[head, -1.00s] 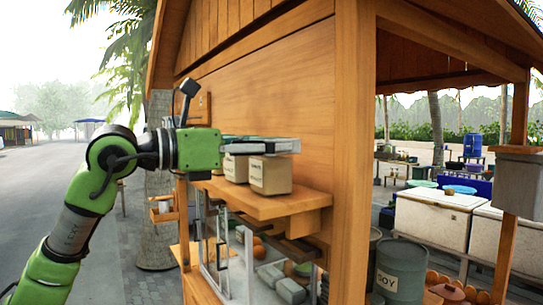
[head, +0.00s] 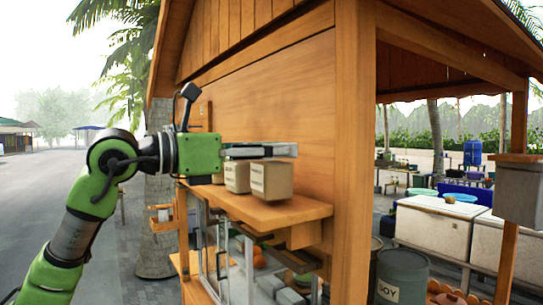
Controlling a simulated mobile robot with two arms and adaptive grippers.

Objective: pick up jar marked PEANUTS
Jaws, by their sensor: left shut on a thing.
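Two tan, block-like jars with small dark vertical lettering are at the wooden shelf (head: 285,213) on the stall's side wall. The lettering is too small to read, so I cannot tell which one says PEANUTS. My left gripper (head: 285,150) reaches in from the left and is shut on the front jar (head: 268,184) at its top. That jar appears upright and slightly above the shelf board. The other jar (head: 237,178) stands just behind and to the left, partly covered by the gripper. My right gripper is not in view.
The stall's thick wooden post (head: 352,150) stands right of the shelf. Below the shelf is a glass-sided case (head: 238,262) with goods. A grey drum marked SOY (head: 401,277) stands lower right. The paved street on the left is open.

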